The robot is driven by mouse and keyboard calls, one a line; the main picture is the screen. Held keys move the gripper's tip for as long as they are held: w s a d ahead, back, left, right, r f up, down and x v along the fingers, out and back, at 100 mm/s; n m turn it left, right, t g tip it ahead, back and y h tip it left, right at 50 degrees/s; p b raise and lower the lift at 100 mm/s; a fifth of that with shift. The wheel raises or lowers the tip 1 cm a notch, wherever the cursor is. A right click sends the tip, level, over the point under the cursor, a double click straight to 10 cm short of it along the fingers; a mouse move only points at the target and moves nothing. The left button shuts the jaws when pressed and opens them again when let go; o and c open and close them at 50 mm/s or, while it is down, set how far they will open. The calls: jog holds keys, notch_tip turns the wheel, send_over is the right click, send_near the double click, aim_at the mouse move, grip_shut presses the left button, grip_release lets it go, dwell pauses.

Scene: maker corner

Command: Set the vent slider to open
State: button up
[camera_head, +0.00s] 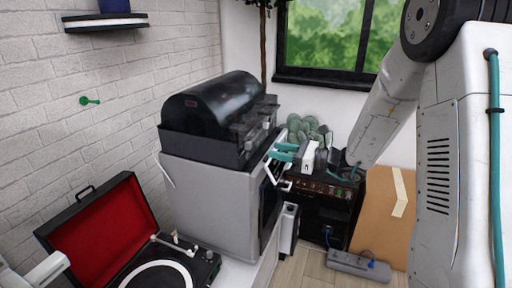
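My gripper (277,152) has teal fingers and a white body. It is at the front right side of a grey boxy machine (208,196) with a black domed lid (212,106). The fingers point left toward the machine's front edge, close to its pale bars and handle. The two fingers show one above the other, but I cannot tell whether they are apart, shut or touching anything. I cannot make out a vent slider for certain; the machine's front is seen at a steep angle and partly hidden by the gripper.
An open record player (168,274) with a red-lined lid stands left of the machine. A dark box with knobs (325,190), a cardboard box (383,216) and a grey power strip (357,265) are at right. A black shelf (105,23) and green hook (89,101) are on the brick wall.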

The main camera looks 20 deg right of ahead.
aim_at(251, 145)
jog(key=x, duration=0.8)
jog(key=shift+s, duration=0.1)
